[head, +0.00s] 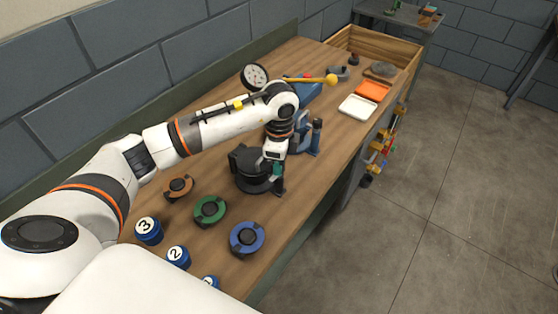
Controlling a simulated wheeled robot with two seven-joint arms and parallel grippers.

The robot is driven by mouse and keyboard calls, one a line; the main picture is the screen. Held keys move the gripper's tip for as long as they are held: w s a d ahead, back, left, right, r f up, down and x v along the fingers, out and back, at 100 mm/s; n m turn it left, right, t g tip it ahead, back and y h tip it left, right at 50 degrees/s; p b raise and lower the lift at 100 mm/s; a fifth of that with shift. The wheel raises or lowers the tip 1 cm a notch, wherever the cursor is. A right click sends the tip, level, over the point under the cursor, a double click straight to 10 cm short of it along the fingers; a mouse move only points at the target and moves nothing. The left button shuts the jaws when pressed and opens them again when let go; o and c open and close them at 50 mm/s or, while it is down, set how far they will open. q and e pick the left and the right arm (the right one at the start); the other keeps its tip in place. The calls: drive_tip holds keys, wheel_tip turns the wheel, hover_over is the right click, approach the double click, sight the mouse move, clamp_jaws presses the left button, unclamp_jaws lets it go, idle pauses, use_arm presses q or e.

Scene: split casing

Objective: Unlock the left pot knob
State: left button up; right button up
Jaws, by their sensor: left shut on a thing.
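A black round pot (249,166) stands on the wooden workbench. My left gripper (276,170) reaches down over the pot's right side in the picture. It is shut on a small knob at the pot's rim, mostly hidden by the fingers. A dark upright piece (279,187) shows just below the fingers. I cannot tell how far the knob is turned. My right gripper is not in view.
Green (199,212), blue (236,240) and orange-brown (170,188) rings lie in front on the bench (290,215). Numbered blue cylinders (149,238) stand nearby. A blue device (316,138) stands behind the pot. White (358,107) and orange (372,92) trays lie further back.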

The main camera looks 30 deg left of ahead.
use_arm(q)
drive_tip(key=shift+w+r+n, duration=0.1)
drive_tip(key=shift+r+n, duration=0.05)
drive_tip(key=shift+n, duration=0.35)
drive_tip(key=o, duration=1)
wheel_tip(320, 180, up, 12)
drive_tip(key=b, duration=0.2)
drive_tip(key=shift+b, duration=0.35)
